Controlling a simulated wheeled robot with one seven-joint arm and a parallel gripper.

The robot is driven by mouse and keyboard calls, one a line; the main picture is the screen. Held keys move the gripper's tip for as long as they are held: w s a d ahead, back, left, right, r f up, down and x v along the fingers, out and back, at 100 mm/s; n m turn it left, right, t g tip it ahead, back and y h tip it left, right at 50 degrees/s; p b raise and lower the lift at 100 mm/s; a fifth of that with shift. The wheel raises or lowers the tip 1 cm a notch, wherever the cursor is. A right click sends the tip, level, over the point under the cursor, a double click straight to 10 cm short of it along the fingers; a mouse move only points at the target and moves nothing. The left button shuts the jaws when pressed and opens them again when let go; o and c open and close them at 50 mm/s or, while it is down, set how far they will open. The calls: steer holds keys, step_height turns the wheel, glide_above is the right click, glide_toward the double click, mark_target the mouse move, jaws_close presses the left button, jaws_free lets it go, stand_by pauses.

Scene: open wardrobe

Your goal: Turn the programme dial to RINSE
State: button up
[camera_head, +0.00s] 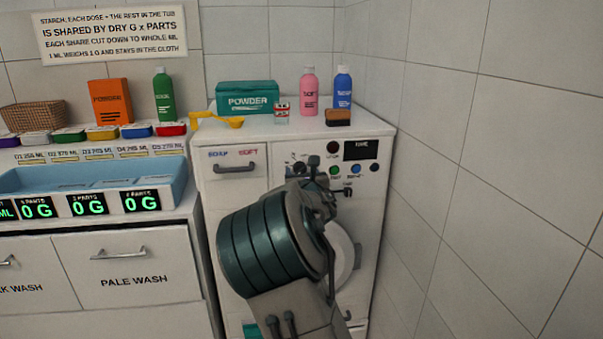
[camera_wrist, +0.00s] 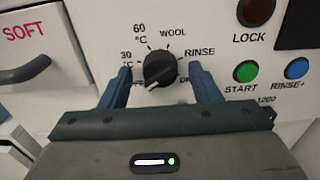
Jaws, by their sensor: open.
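The programme dial (camera_wrist: 159,69) is a round black knob on the washing machine's white front panel. Labels 30 °C, 60 °C, WOOL and RINSE (camera_wrist: 200,52) run around it; a label at its lower right is partly hidden by my finger. A white pointer mark on the dial faces down and slightly left, away from RINSE. My gripper (camera_wrist: 160,72) is open, with one blue-grey finger to the left of the dial and one to the right. Gaps show between the fingers and the knob. In the head view my gripper (camera_head: 325,178) and arm cover much of the dial area.
Right of the dial are the LOCK knob (camera_wrist: 256,11), green START button (camera_wrist: 245,71) and blue RINSE+ button (camera_wrist: 297,68). A drawer handle (camera_wrist: 25,70) juts out at left. Bottles and a POWDER box (camera_head: 247,98) stand on the machine (camera_head: 232,182). A tiled wall is close on the right.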

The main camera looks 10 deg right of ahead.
steer(key=shift+w, duration=0.1)
steer(key=c, duration=1)
